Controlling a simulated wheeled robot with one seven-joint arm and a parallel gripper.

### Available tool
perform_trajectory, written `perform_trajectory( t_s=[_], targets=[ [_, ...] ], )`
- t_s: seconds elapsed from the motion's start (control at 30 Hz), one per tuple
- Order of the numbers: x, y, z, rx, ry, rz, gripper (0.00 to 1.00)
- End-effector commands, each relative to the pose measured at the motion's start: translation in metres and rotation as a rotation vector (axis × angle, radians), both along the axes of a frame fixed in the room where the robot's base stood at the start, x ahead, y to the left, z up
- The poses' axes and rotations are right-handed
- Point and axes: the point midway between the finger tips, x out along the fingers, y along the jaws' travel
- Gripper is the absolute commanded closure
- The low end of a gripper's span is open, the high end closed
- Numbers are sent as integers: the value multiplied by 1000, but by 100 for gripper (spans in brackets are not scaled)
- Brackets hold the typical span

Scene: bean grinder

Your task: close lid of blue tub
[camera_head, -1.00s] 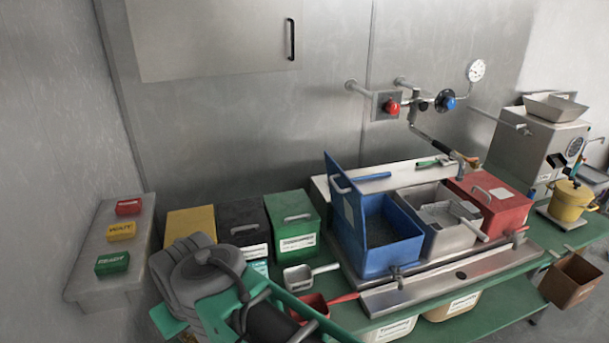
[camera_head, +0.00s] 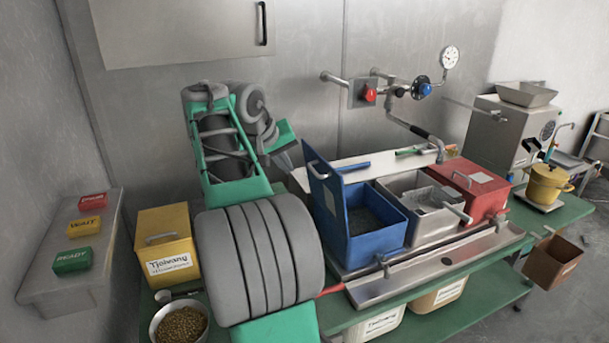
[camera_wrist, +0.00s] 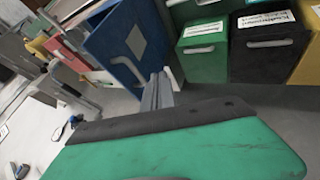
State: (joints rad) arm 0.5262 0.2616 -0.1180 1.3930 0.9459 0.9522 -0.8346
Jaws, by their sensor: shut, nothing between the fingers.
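The blue tub (camera_head: 375,243) stands on the bench in a row with a grey and a red tub, its top open and dark inside. Its blue lid (camera_head: 329,212) stands upright along the tub's left side, with a pale handle (camera_head: 318,170) near its top. My gripper (camera_head: 288,160) is left of the lid, with its grey fingers shut and empty. In the wrist view, the fingers (camera_wrist: 159,86) are close beside the lid's outer face (camera_wrist: 112,42) and its handle (camera_wrist: 134,68). I cannot tell whether they touch it.
The grey tub (camera_head: 415,222) holds a scoop; the red tub (camera_head: 474,183) has a closed top. Valves and pipes (camera_head: 395,90) stick out of the wall behind. A yellow bin (camera_head: 166,247) and a bowl of beans (camera_head: 180,325) stand at left. Green (camera_wrist: 203,50) and black (camera_wrist: 268,45) bins show in the wrist view.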

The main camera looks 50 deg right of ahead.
Motion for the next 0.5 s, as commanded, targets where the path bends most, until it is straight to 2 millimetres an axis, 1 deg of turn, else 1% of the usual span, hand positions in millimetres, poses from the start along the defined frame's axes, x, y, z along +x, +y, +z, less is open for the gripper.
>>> perform_trajectory(
  t_s=[0.03, 0.17, 0.2, 0.3, 0.4, 0.5],
  targets=[
    [-1, -7, -13, 1, 2, -2, 100],
    [2, -23, -34, 2, 2, -1, 100],
    [-3, -31, -28, -1, -1, -3, 100],
    [-11, -44, -29, -1, -1, -2, 100],
    [-16, -52, -29, 0, -1, -1, 100],
    [-17, -55, -29, 0, -1, 1, 100]
  ],
)
